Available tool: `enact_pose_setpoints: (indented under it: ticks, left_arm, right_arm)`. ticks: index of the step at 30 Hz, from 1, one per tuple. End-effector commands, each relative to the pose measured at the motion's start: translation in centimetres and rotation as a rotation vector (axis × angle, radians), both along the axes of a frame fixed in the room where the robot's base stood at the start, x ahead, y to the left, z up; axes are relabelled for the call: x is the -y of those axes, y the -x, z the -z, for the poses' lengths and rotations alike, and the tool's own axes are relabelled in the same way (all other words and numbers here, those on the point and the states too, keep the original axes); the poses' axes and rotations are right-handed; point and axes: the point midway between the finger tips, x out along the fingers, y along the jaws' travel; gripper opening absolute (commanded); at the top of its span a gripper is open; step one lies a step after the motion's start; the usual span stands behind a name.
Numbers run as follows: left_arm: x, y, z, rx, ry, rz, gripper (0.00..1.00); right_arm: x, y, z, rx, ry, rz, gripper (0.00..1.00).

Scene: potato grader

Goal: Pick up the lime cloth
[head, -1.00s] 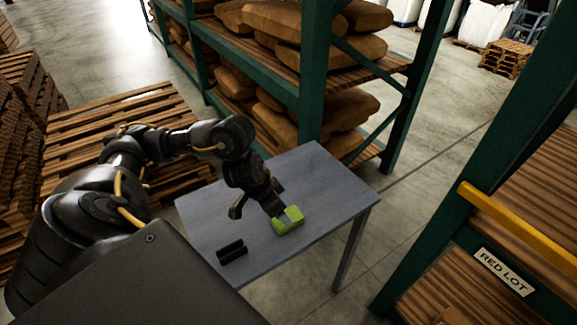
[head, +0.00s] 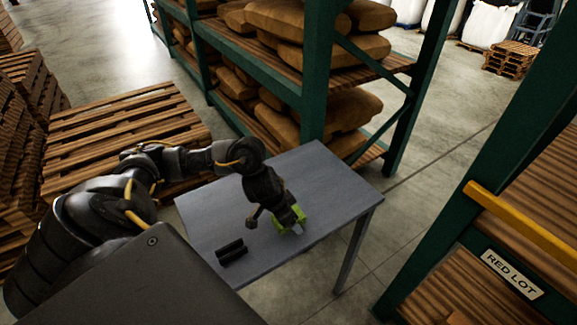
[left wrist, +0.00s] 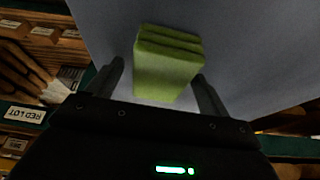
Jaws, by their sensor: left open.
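The lime cloth (head: 290,222) is a folded bright green block lying on the grey table (head: 325,185), partly hidden by my left gripper in the head view. My left gripper (head: 275,225) is over the cloth, pointing down. In the left wrist view the cloth (left wrist: 168,65) shows its stacked folds. The open left fingers (left wrist: 157,88) stand one on each side of its near end, with a gap at the left finger; whether the right finger touches it I cannot tell. My right gripper is in neither view.
A green rack with brown sacks (head: 325,105) stands behind the table. Another rack with a RED LOT sign (head: 512,274) is at the right. Pallets (head: 120,125) lie at the left.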

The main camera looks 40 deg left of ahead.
Motion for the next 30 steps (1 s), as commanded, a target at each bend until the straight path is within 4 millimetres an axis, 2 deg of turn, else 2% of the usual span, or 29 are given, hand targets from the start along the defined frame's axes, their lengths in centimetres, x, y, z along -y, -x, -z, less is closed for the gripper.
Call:
enact_pose_setpoints:
  ticks: [15, 26, 30]
  left_arm:
    - [-0.01, 0.06, 0.29, -0.001, 0.0, 0.0, 0.79]
    - [-0.02, 0.04, 0.29, -0.001, -0.001, 0.001, 0.32]
    - [-0.02, 0.03, 0.28, 0.0, 0.0, 0.0, 0.31]
  right_arm:
    - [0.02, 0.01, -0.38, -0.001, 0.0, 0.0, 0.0]
    - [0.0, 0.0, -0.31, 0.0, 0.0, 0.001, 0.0]
    - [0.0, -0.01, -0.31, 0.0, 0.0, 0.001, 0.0]
